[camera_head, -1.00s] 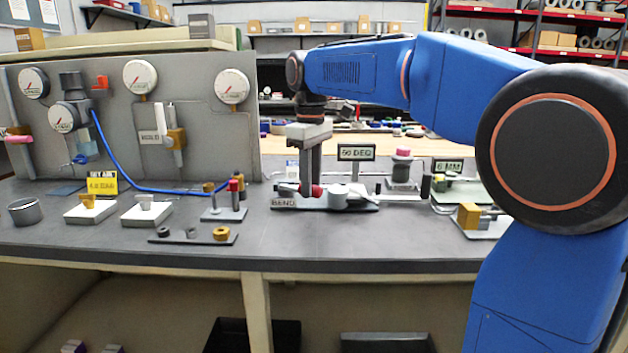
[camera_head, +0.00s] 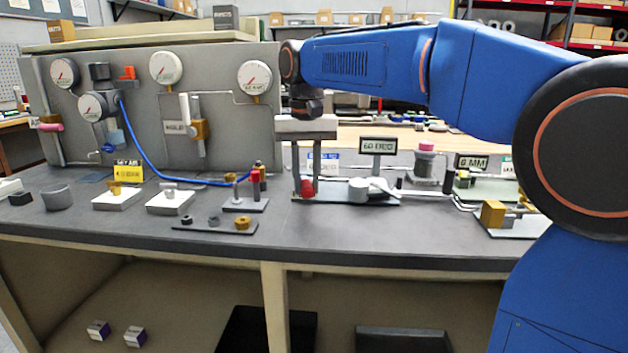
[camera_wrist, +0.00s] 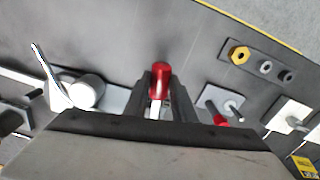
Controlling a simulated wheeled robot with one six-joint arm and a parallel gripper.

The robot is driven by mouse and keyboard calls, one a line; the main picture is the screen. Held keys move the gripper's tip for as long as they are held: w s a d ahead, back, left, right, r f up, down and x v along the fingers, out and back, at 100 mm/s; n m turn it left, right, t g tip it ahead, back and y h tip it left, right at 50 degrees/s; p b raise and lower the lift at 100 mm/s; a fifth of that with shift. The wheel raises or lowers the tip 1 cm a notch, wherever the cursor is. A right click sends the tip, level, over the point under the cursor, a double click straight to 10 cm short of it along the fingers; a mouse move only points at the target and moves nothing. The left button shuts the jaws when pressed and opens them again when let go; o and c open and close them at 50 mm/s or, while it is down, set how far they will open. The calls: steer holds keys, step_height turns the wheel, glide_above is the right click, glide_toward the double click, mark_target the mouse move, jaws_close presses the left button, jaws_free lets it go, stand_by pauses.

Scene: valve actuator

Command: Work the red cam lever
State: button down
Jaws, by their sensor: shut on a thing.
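The red cam lever's rounded handle (camera_head: 307,187) stands at the left end of a low bench fixture (camera_head: 345,198). My gripper (camera_head: 301,188) reaches straight down over that end and is shut on the handle. In the wrist view the red handle (camera_wrist: 160,80) sits between the two dark fingertips of my gripper (camera_wrist: 158,90). The lever's lower part is hidden by the fingers and palm. A white round post (camera_head: 358,187) and a pale bar stand on the same fixture to the right.
A sign reading 60 DEG (camera_head: 378,146) stands behind the fixture. A blue hose (camera_head: 160,170) runs from the gauge panel (camera_head: 230,125). Bench top in front is clear.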

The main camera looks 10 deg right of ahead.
steer(key=shift+w+a+m, duration=0.1)
steer(key=shift+a+m, duration=0.45)
steer(key=shift+m, duration=0.25)
steer(key=c, duration=1.5)
jaws_free()
step_height(320, 180, up, 17)
steer(key=shift+r, duration=0.2)
